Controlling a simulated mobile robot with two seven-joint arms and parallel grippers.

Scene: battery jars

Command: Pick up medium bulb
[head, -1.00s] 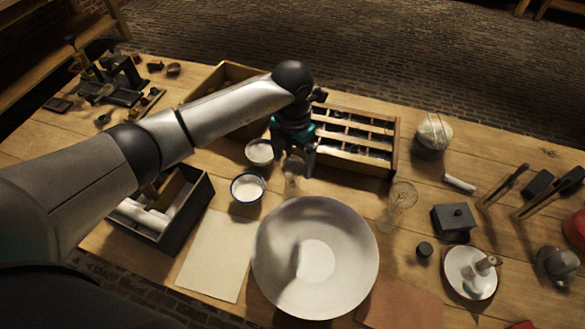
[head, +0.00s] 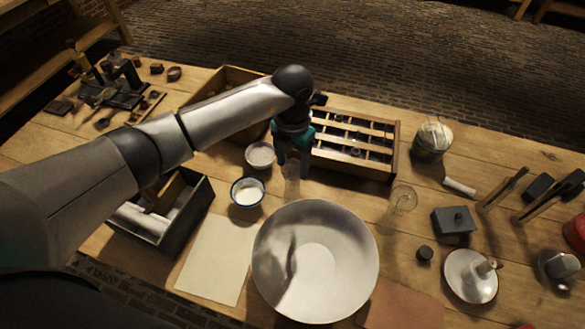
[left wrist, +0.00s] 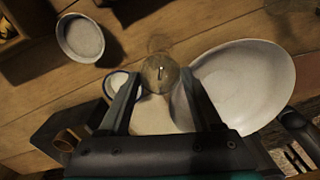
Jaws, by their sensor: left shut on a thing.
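A clear glass bulb (head: 291,187), the medium bulb, is between the fingers of my left gripper (head: 292,163), behind the big white bowl. My left gripper is shut on it, pointing down. In the left wrist view the bulb (left wrist: 158,74) sits between the two fingertips, seen end-on. Whether it touches the table is hard to tell. A second clear glass bulb (head: 403,198) lies on the table right of the bowl. My right gripper is not in view.
The white bowl (head: 345,265) is just in front of the held bulb. Two small bowls, one white (head: 260,155) and one dark-rimmed (head: 247,191), stand to its left. A wooden compartment box (head: 355,168) is right behind it. A dark box (head: 196,215) stands further left.

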